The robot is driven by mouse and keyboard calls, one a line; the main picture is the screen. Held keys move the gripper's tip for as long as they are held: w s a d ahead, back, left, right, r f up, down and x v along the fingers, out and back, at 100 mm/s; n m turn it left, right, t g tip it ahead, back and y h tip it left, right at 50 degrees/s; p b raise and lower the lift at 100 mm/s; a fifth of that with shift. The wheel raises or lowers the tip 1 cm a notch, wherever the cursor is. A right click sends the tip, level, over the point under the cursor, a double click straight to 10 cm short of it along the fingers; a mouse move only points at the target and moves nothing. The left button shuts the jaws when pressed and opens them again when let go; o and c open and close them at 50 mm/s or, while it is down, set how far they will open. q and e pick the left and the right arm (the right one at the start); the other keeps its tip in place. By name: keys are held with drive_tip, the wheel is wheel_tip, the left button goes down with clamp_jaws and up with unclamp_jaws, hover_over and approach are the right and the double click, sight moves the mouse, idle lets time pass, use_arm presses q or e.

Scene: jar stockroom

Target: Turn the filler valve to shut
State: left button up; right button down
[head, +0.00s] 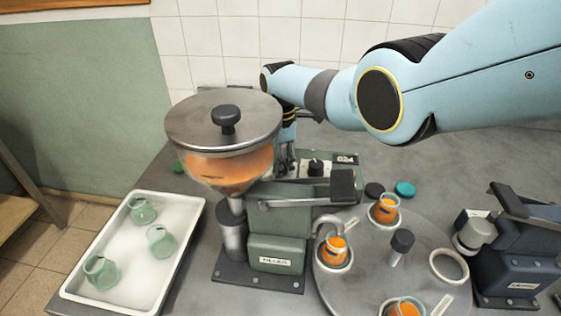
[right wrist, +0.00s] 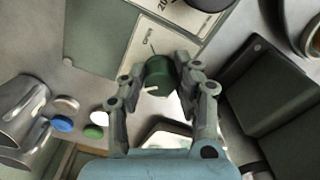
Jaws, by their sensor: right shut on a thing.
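The filler (head: 275,250) is a green machine with a lidded hopper (head: 225,125) of orange contents, left of centre in the head view. My right gripper (head: 287,165) reaches down behind it, partly hidden by the hopper. In the right wrist view my right gripper (right wrist: 165,77) is shut on the filler valve, a dark green round knob (right wrist: 158,78) with a white pointer mark. The pointer lies sideways at the knob's lower edge. A pale plate (right wrist: 152,42) with small print lies beside the knob. My left gripper is in neither view.
A round table (head: 385,255) carries orange-filled jars (head: 335,250) right of the filler. A dark machine (head: 515,260) stands at far right. A white tray (head: 75,288) with green jars is at left. Loose lids (head: 405,188) lie behind the round table.

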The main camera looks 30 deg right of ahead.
drive_tip(key=shift+n, duration=0.5)
drive_tip(key=c, duration=1)
unclamp_jaws()
wheel_tip(320, 180, up, 12)
